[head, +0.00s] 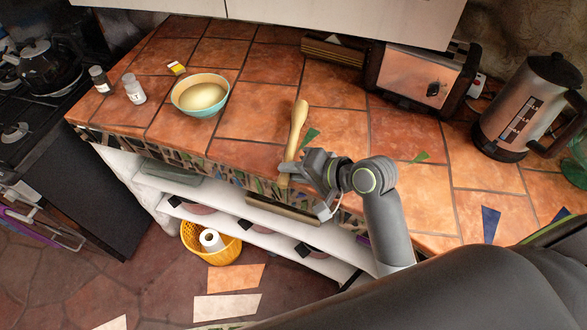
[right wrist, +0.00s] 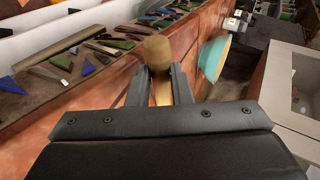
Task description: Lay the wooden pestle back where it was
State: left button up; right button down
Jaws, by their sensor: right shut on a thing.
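The pale wooden pestle (head: 297,130) shows at the front edge of the tiled counter in the head view, its upper end pointing toward the back. My right gripper (head: 288,172) is shut on its lower part near the counter's edge. In the right wrist view the pestle's rounded end (right wrist: 157,53) shows between the two fingers of the gripper (right wrist: 160,85). I cannot tell whether the pestle touches the tiles. My left gripper is not in view.
A toaster (head: 425,80), a wooden block (head: 335,50) and a metal kettle (head: 520,110) stand behind and right. Tiles between bowl and pestle are clear.

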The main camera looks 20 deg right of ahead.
jog(key=c, duration=1.2)
grip_release()
jog(key=p+v, duration=0.4)
jog(key=v, duration=1.3)
jog(key=shift+d+p, duration=0.2)
jog(key=shift+p, duration=0.2)
jog(key=shift+s, duration=0.1)
